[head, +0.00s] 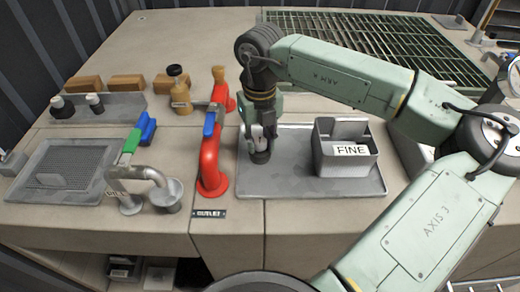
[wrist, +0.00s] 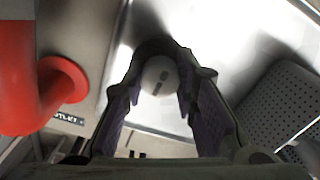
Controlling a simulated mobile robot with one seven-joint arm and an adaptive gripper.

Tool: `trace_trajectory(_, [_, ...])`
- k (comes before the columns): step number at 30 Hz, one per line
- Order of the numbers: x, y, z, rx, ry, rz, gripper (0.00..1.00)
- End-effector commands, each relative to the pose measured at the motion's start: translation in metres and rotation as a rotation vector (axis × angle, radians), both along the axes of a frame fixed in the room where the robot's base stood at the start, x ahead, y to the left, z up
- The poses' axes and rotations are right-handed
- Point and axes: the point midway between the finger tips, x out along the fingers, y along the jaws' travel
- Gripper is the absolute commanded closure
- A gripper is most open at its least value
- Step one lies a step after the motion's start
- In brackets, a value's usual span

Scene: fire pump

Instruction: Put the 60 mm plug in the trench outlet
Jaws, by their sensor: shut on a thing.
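My gripper (head: 262,140) points down over the left part of a shallow metal tray (head: 350,187). In the wrist view its purple-padded fingers (wrist: 158,98) are shut on a plug with a round pale top (wrist: 158,75) and a dark mark; its size cannot be read. In the head view the plug's dark lower end (head: 261,157) shows below the fingers, at or just above the tray; I cannot tell whether it touches. An OUTLET label (head: 208,212) lies in front of a red pipe (head: 210,155). The trench outlet's opening cannot be made out.
A grey box marked FINE (head: 346,164) stands on the tray, right of my gripper. The red pipe stands close on the left. Further left are a grey pipe with a cup (head: 167,195), a mesh tray (head: 62,168) and a rack (head: 120,106) with dark plugs. A green grating (head: 385,40) lies behind.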

Motion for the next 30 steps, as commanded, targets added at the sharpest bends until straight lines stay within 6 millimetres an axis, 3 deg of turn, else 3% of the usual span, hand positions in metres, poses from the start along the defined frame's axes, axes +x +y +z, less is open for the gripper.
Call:
trace_trajectory(9, [0.0,0.0,0.0,0.0,0.0,0.0,1.0])
trace_trajectory(23, [0.0,0.0,0.004,-0.001,-0.001,0.0,1.0])
trace_trajectory(30, [0.001,0.0,0.028,-0.002,-0.003,-0.002,1.0])
